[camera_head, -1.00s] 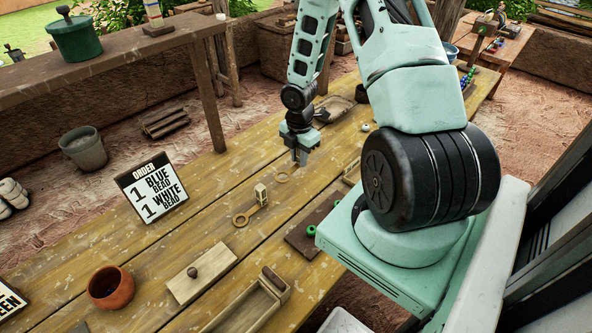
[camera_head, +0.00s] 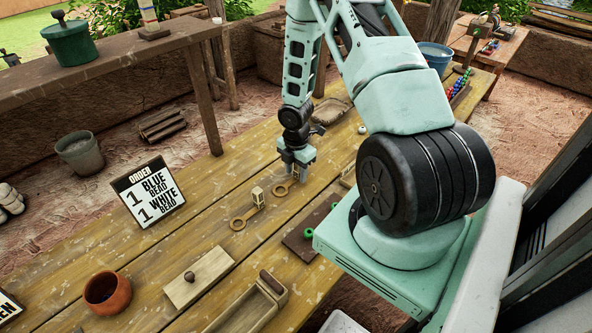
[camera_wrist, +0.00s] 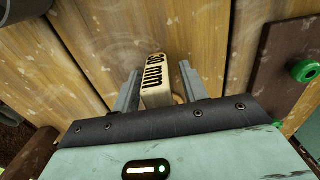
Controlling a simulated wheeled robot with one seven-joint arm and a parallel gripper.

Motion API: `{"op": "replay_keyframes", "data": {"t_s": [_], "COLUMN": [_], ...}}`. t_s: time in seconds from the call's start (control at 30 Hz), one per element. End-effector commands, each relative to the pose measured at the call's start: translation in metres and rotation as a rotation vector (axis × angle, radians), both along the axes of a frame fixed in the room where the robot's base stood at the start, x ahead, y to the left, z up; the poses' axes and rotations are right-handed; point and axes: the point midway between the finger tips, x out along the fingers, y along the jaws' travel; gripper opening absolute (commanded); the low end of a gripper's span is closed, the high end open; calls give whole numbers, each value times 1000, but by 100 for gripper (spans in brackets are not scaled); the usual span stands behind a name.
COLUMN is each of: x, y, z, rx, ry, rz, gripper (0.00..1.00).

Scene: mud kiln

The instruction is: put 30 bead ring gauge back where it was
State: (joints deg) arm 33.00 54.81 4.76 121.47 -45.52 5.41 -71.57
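A wooden block marked with black lettering that looks like "30 mm" (camera_wrist: 157,82) stands between my fingertips in the wrist view. It appears to be the tag of the ring gauge whose ring (camera_head: 281,189) is under my gripper in the head view. My gripper (camera_head: 297,166) is low over the table. Its fingers (camera_wrist: 160,78) stand on either side of the block, with gaps visible, so it looks open around it. Part of a tan ring shows beside the block. Another ring gauge (camera_head: 240,222) with an upright tag block (camera_head: 257,197) lies nearer the front.
A dark board with green beads (camera_head: 309,234) lies to the right. A shallow tray (camera_head: 332,110) is behind my gripper.

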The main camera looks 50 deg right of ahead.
Motion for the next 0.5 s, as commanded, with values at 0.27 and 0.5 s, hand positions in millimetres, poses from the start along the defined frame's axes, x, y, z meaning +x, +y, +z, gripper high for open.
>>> {"op": "replay_keyframes", "data": {"t_s": [0.27,0.5], "x": [0,1], "y": [0,-1], "z": [8,53], "rx": [0,0], "ry": [-1,-5], "rz": [-1,-4], "gripper": [43,43]}}
